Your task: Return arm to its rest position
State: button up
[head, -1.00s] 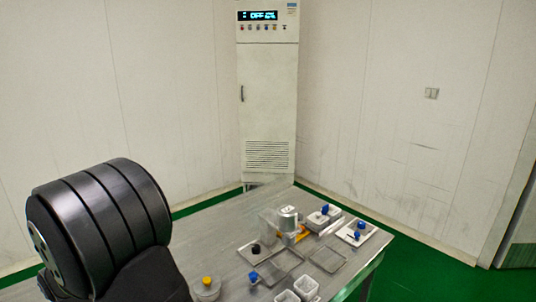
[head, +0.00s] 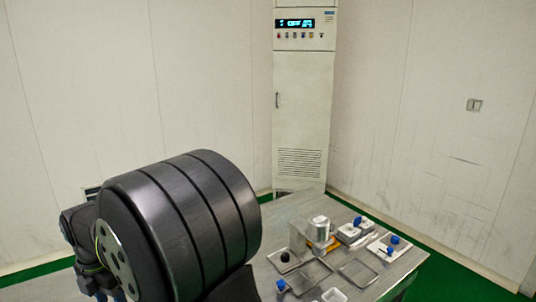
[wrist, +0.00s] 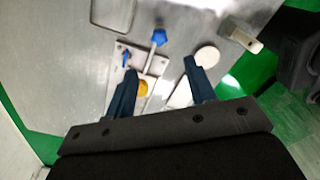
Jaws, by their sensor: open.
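My gripper (wrist: 160,68) shows in the wrist view with two dark blue fingers spread apart and nothing held between them. It hangs over the metal table (wrist: 60,60). Beyond and between the fingertips lie a pale plate (wrist: 153,62) with a blue knob (wrist: 159,37) above it and a yellow-orange round piece (wrist: 144,89). How far above them the gripper is I cannot tell. In the head view a large dark ribbed cylinder of my own arm fills the lower left, and my gripper is not seen there.
In the head view the table (head: 285,213) carries a clear box with a metallic cylinder (head: 320,229), shallow trays (head: 360,273) and blue-knobbed parts (head: 393,240). A tall cabinet (head: 302,100) with a lit display stands behind. A white disc (wrist: 207,55) lies near the right fingertip.

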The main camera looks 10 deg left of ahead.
notch_tip(320, 180, down, 14)
jog(key=shift+s+r, duration=0.1)
jog(key=s+a, duration=0.2)
jog(key=shift+s+a+r, duration=0.1)
jog(key=shift+s+a, duration=0.15)
jog(key=shift+a, duration=0.05)
notch_tip(320, 180, up, 18)
jog(key=w+d+f+m+g+y, duration=0.5)
jog(key=w+d+f+m+g, duration=0.1)
jog(key=w+d, duration=0.1)
jog(key=shift+w+d, duration=0.15)
jog(key=shift+d, duration=0.3)
